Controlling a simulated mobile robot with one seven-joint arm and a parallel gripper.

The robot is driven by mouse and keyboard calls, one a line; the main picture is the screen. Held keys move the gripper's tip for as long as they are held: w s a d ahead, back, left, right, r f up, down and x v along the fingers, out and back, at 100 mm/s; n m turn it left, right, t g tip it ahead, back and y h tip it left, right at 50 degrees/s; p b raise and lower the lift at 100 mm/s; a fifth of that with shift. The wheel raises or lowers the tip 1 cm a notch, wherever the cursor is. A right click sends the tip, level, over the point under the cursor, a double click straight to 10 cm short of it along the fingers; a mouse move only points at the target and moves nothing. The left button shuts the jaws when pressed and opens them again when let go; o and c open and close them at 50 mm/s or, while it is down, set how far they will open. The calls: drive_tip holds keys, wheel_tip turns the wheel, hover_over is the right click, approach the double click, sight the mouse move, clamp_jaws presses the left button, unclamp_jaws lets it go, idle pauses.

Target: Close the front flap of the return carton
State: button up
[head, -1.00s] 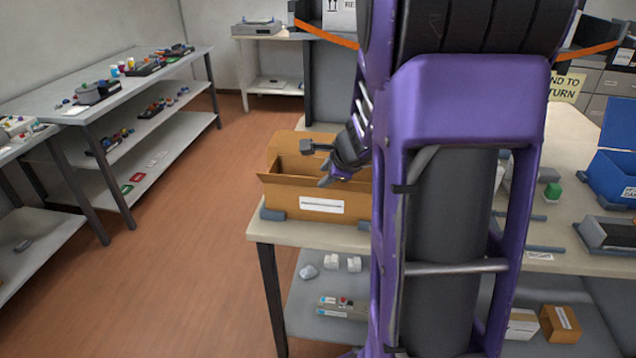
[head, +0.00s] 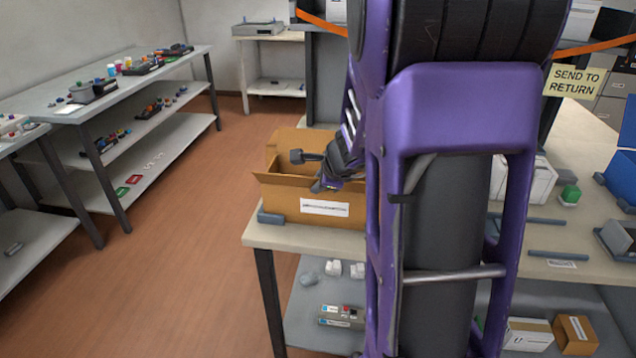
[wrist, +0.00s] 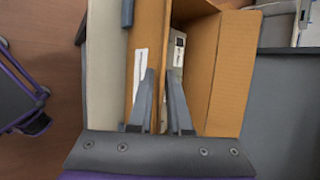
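The return carton (head: 275,196) is an open brown cardboard box with a white label on its front, at the table's left front corner. Its front flap (head: 283,181) is up along the front edge, not folded over the opening. In the wrist view the flap (wrist: 154,50) runs up the picture. My gripper (head: 308,171) is at the carton's front edge, fingers apart. In the wrist view my gripper (wrist: 160,73) has the flap's edge between or just below its fingers; contact cannot be told. A grey item (wrist: 177,52) with a white label lies inside the carton.
Grey blocks (head: 271,218) sit by the carton's front corner. The far flap (head: 286,146) stands up. My arm hides the carton's right side. Floor to the left is clear.

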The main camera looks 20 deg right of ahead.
clamp_jaws()
idle(1.0)
drive_tip(key=shift+r+p, duration=0.15)
drive_tip(key=shift+p, duration=0.3)
